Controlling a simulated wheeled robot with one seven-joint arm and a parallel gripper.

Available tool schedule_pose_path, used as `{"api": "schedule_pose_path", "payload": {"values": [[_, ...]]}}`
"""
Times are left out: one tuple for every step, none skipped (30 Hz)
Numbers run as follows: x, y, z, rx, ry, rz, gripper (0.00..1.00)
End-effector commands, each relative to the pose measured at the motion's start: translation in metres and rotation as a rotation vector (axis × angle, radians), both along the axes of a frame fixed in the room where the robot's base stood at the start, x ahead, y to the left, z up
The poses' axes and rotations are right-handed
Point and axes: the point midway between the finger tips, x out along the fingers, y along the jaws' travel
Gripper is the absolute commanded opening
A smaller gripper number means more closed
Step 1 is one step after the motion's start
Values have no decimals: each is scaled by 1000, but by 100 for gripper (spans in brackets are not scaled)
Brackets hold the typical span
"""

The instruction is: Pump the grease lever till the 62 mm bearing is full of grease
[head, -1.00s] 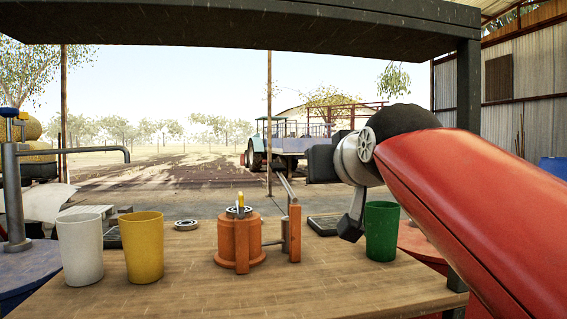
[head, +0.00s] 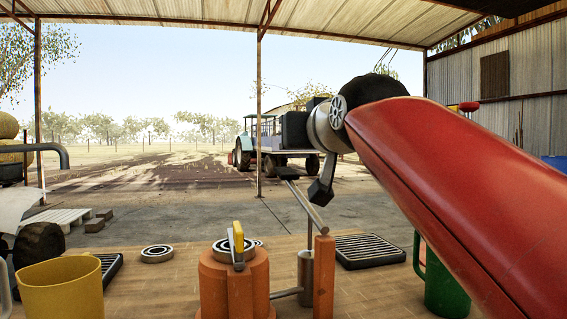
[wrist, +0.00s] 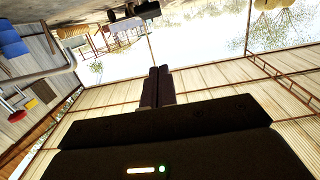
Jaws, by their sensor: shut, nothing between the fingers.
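The orange grease packer (head: 236,285) stands on the wooden bench in the head view. A metal bearing (head: 258,243) shows partly on its top, behind a yellow-and-grey upright piece (head: 238,243). Whether grease fills the bearing cannot be told. The grease lever (head: 307,205) is a grey bar with a dark grip, slanting up to the left from an orange post (head: 324,277) beside a grey cylinder. In the wrist view my gripper (wrist: 159,70) is shut and empty, apart from the packer and lever.
Another bearing (head: 157,254) lies on the bench left of the packer. A yellow mug (head: 62,290) stands front left and a green mug (head: 447,287) at right, near my red arm. Dark slatted trays (head: 370,250) lie at both sides. A tractor is parked outside.

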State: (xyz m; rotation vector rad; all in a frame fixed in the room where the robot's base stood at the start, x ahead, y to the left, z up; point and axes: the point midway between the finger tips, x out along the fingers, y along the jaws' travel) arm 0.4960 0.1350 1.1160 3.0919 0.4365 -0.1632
Motion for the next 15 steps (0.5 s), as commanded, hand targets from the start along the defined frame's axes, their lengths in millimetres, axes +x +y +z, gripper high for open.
{"api": "schedule_pose_path", "payload": {"values": [[0,0,0,0,-1,0,0],[0,0,0,0,-1,0,0],[0,0,0,0,0,0,0],[0,0,0,0,0,0,0],[0,0,0,0,0,0,0],[0,0,0,0,0,0,0],[0,0,0,0,0,0,0],[0,0,0,0,0,0,0],[1,0,0,0,1,0,0],[2,0,0,0,1,0,0],[3,1,0,0,1,0,0],[7,2,-1,-1,2,-1,0],[10,2,-1,-1,2,-1,0],[14,3,-1,-1,3,-1,0],[19,5,-2,-1,3,-1,0]]}}
